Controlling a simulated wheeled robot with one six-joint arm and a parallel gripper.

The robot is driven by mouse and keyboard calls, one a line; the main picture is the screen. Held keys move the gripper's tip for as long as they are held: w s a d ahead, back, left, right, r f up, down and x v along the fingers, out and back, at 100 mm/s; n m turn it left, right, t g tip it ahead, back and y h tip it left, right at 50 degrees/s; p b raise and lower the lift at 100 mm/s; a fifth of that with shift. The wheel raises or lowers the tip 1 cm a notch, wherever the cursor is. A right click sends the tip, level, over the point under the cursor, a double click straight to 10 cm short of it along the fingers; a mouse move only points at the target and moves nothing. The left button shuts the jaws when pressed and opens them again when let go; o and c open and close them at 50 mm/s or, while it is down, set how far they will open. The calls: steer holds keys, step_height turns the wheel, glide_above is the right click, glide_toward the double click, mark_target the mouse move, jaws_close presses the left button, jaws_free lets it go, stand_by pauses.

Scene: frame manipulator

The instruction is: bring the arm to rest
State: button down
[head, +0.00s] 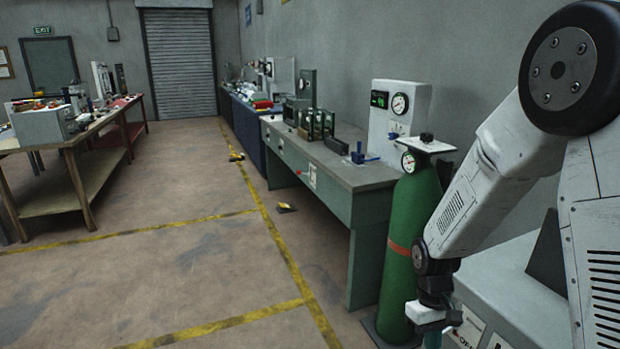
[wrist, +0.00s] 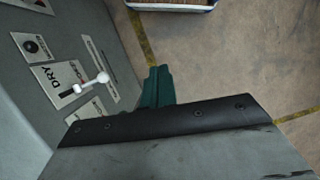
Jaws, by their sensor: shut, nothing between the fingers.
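My arm comes down from the upper right of the head view, bent, with my gripper (head: 432,340) low near the bottom edge. The teal fingers are mostly cut off there. In the wrist view my gripper (wrist: 158,84) shows as teal fingers close together, partly hidden behind the dark edge of my wrist. Nothing is seen between them. The gripper is beside a grey machine panel (wrist: 60,60) with a white lever (wrist: 92,84) and a label reading DRY. In the wrist view the fingers look apart from the lever.
A green gas cylinder (head: 415,220) stands just left of my arm. Behind it is a green-grey workbench (head: 335,180) with a white gauge box (head: 400,108). A wooden table (head: 60,150) stands at left. The floor between, with yellow lines, is mostly clear. A bin edge (wrist: 172,7) tops the wrist view.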

steer(key=s+r+m+t, duration=0.1)
steer(key=s+r+t, duration=0.1)
steer(key=s+r, duration=0.8)
steer(key=s+r+m+t, duration=0.2)
steer(key=s+r, duration=0.8)
steer(key=r, duration=0.6)
steer(key=shift+r+t, duration=0.4)
steer(key=shift+t, duration=0.2)
